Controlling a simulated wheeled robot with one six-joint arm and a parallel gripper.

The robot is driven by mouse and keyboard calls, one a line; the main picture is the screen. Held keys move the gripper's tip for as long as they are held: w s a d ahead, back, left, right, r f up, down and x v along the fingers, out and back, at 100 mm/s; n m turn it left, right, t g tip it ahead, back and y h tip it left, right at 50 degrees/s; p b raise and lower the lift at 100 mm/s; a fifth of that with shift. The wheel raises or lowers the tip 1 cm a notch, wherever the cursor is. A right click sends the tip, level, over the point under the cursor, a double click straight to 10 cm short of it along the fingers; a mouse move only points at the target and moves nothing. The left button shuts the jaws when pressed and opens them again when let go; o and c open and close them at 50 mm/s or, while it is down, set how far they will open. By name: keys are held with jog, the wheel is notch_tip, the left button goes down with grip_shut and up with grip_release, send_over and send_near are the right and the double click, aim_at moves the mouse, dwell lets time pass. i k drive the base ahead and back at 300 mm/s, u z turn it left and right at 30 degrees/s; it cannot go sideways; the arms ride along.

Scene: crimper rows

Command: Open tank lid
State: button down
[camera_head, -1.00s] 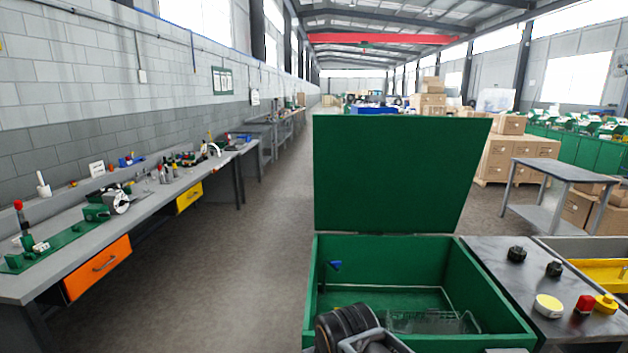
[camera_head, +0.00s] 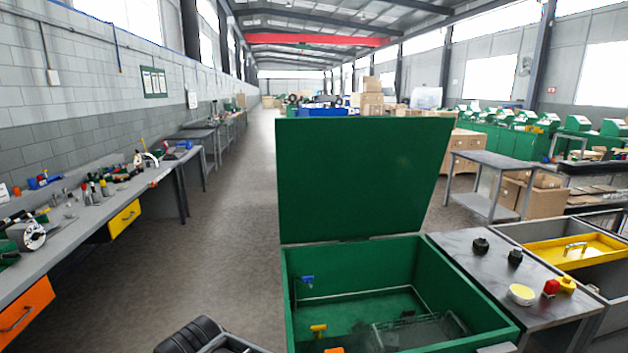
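The green tank (camera_head: 290,303) stands in front of me, right of centre. Its green lid (camera_head: 362,180) is raised, standing about upright at the tank's back edge. Inside the tank I see a wire basket (camera_head: 430,330), a blue fitting (camera_head: 307,281) and a yellow fitting (camera_head: 318,330). A dark part of my arm shows at the bottom edge, left of the tank and apart from the lid. The fingers of my gripper are not in view.
A grey worktop (camera_head: 490,272) with black knobs, a red button and yellow parts adjoins the tank on the right. A long workbench (camera_head: 90,222) with tools and drawers runs along the left wall. The aisle floor (camera_head: 215,225) between is clear.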

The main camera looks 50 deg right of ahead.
aim_at(348, 177)
jog(key=z, duration=0.05)
jog(key=i, duration=2.45)
jog(key=z, duration=3.3)
